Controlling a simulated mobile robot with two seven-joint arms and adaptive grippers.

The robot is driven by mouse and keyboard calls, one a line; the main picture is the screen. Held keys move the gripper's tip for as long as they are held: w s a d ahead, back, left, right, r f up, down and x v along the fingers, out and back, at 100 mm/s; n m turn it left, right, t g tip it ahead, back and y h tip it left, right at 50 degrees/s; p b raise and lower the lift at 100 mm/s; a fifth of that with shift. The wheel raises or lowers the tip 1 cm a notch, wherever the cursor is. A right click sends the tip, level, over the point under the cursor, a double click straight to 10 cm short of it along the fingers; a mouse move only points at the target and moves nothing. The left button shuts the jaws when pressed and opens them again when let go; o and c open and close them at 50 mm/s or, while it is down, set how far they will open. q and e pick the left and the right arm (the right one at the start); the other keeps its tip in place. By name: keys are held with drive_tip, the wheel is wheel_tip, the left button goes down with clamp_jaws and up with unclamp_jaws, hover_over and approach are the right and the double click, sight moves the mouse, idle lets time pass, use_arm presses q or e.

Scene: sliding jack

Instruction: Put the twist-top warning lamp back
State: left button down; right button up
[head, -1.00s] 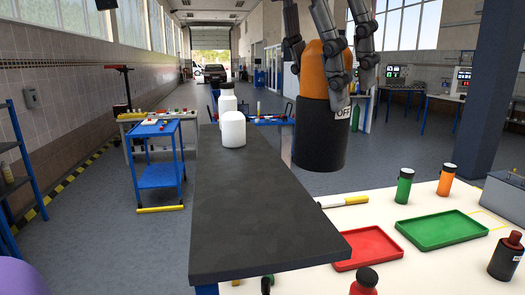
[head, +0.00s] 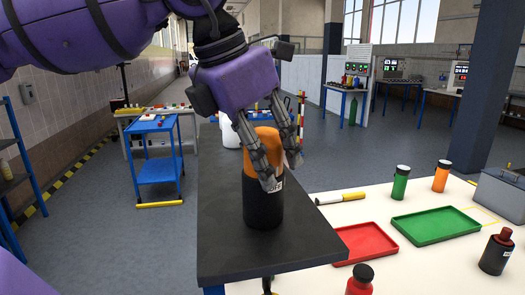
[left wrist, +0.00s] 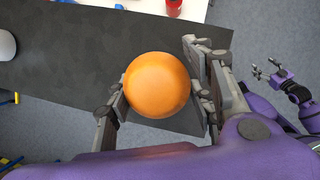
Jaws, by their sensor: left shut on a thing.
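The warning lamp has an orange top (head: 263,146) and a black base (head: 263,208) with a partly covered "OFF" label. It is upright at the dark bench top (head: 225,240); I cannot tell whether its base fully rests there. My left gripper (head: 265,172) comes from above and is shut around the orange top. In the left wrist view the round orange top (left wrist: 158,85) sits between the fingers, with the dark bench (left wrist: 75,70) beneath. My right gripper (left wrist: 266,71) shows small at the right of that view, fingers apart and empty.
The pale table at right holds a red tray (head: 366,243), a green tray (head: 436,224), a green bottle (head: 400,184), an orange bottle (head: 441,177) and a dark bottle (head: 498,251). The near bench is clear.

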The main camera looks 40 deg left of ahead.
use_arm(q)
drive_tip(key=shift+d, duration=0.1)
drive_tip(key=c, duration=0.8)
unclamp_jaws()
drive_tip(key=shift+f, duration=0.1)
drive_tip(key=v, duration=1.2)
